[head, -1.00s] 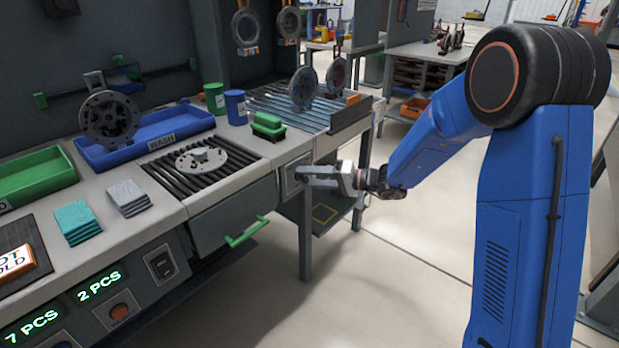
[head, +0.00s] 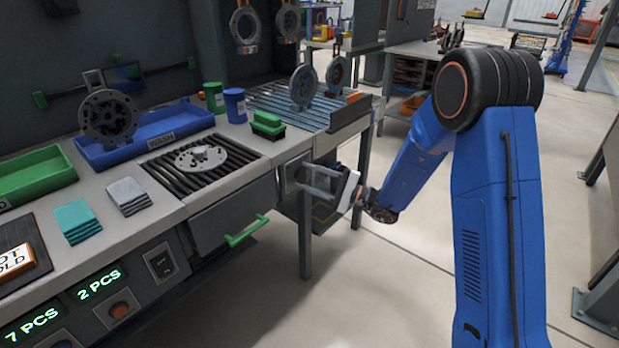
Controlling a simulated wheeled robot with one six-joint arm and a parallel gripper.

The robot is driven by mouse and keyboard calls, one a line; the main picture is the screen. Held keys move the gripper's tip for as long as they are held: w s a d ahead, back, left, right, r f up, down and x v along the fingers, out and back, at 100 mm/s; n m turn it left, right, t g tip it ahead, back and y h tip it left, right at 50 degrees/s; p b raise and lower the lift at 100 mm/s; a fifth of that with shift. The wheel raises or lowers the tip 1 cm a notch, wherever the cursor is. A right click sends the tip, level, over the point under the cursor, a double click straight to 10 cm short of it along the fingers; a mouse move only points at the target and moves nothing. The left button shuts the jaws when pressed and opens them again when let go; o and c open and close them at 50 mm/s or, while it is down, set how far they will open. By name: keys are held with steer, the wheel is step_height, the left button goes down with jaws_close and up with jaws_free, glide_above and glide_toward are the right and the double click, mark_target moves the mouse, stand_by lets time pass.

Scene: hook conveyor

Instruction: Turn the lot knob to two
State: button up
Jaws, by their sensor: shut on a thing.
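My gripper (head: 301,178) is at a small grey plate (head: 289,166) on the bench front, to the right of the drawer with the green handle. Its two fingers reach left to the plate and are shut on the lot knob there. The knob is too small and too covered by the fingers to make out. Its marks and the number it points to cannot be read. The gripper body is tilted, with its wrist low and to the right.
The green drawer handle (head: 246,231) sticks out left of the gripper. A bench leg (head: 305,235) stands just below it. The floor to the right is open.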

steer(key=shift+f+m+t, duration=0.15)
steer(key=shift+m+t, duration=0.65)
steer(key=shift+m, duration=1.1)
steer(key=shift+m+y, duration=0.3)
steer(key=o, duration=1)
steer(key=shift+o, duration=0.2)
steer(key=v, duration=1.7)
steer(key=shift+s, duration=0.15)
steer(key=shift+d+f, duration=0.1)
steer(key=shift+d, duration=0.1)
